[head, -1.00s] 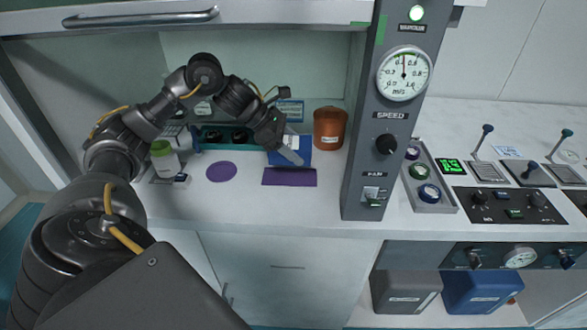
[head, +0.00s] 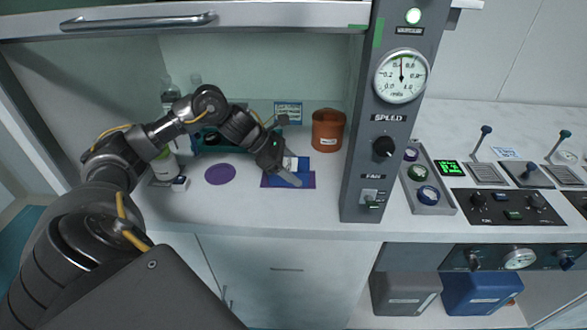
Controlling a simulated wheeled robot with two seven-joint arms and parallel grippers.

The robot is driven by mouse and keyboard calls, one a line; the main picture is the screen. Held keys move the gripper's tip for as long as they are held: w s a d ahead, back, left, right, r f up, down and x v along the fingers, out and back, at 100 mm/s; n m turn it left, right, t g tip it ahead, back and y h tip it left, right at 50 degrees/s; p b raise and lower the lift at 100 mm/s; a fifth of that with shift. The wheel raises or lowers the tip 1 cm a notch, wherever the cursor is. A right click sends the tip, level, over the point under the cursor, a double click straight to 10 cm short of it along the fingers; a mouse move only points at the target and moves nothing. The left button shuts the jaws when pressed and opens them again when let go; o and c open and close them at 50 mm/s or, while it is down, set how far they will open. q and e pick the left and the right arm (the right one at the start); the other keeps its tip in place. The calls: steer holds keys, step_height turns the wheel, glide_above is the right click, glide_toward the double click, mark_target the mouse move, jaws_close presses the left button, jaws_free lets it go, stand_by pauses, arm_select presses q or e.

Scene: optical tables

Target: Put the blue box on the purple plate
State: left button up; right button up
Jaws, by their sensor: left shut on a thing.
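The blue box (head: 304,168) with a white label is in the head view, inside the cabinet bay. My left gripper (head: 288,177) is shut on it and hides part of it. The box is over or on the purple rectangular plate (head: 310,182); I cannot tell whether it touches. A flat purple round disc (head: 220,174) lies to the left, bare. My right gripper does not show.
An orange-brown pot (head: 328,130) stands just behind and right of the box. A grey panel column (head: 362,190) bounds the bay on the right. A green-capped bottle (head: 166,165) and a teal rack (head: 208,142) stand at the left and back. The front counter is clear.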

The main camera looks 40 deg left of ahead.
arm_select(q)
steer(key=o, duration=1)
steer(key=shift+f, duration=0.1)
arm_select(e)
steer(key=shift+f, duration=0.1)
arm_select(q)
steer(key=shift+r+p, duration=0.25)
steer(key=shift+p, duration=0.05)
steer(key=shift+s+a+r, duration=0.15)
steer(key=shift+a, duration=0.2)
steer(key=b+v, duration=0.2)
steer(key=v, duration=0.9)
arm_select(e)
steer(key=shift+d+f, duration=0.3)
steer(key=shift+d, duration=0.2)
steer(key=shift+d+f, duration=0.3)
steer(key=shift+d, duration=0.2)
arm_select(q)
steer(key=shift+r, duration=0.1)
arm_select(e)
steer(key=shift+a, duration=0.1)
